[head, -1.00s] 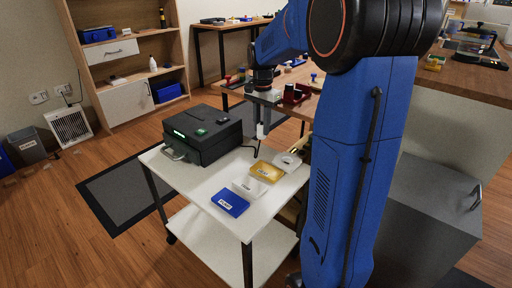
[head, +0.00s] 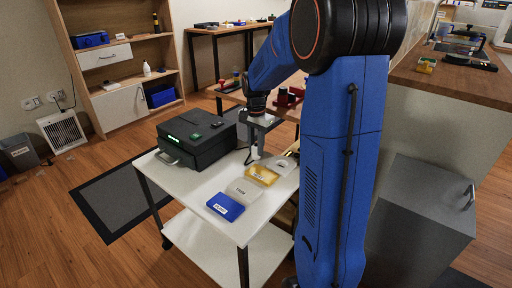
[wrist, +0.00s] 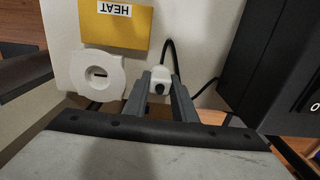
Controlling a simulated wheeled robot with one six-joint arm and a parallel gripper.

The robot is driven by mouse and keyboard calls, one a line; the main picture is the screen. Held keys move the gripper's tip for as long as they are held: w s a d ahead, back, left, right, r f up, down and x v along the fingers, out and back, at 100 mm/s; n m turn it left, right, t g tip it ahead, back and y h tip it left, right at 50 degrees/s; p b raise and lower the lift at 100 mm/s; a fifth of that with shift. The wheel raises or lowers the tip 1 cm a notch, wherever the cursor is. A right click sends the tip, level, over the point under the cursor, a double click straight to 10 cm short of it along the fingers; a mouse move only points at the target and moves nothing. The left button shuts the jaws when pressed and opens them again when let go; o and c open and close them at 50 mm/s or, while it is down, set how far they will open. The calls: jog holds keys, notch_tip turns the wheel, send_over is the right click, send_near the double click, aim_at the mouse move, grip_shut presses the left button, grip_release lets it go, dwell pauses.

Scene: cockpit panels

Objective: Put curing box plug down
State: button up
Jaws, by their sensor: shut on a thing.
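My gripper (head: 256,153) is low over the white cart top (head: 198,181), just right of the black curing box (head: 197,137). In the wrist view my gripper (wrist: 158,80) is shut on the white curing box plug (wrist: 157,75), which sits between its fingertips. A black cord (wrist: 171,52) runs from the plug. Whether the plug touches the cart top cannot be told. The box, with a green-lit display and a front handle, also shows at the right of the wrist view (wrist: 275,65).
A round white piece with a slot (wrist: 97,74) lies left of the plug. A yellow HEAT-labelled case (head: 262,175), a white case (head: 244,190) and a blue case (head: 225,207) line the cart's right side. Bare cart top shows in front of the curing box.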

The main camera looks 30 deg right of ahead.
aim_at(256, 146)
jog(key=shift+f, duration=0.3)
jog(key=o, duration=1.1)
notch_tip(256, 146, up, 13)
jog(key=s+a+r+n+t, duration=0.2)
jog(key=s+a+n, duration=0.65)
jog(key=s, duration=0.65)
jog(key=s+a+f+n+t, duration=0.1)
jog(key=s+a+f, duration=0.1)
jog(key=s, duration=0.3)
jog(key=s+a+f+n+t, duration=0.1)
jog(key=s+a+f+n, duration=0.1)
jog(key=s, duration=0.3)
jog(key=s+a+f+n, duration=0.2)
jog(key=s+a, duration=0.1)
jog(key=s, duration=0.2)
jog(key=shift+s+a+f+n+t, duration=0.15)
jog(key=shift+f+n+t, duration=0.1)
jog(key=shift+t, duration=0.15)
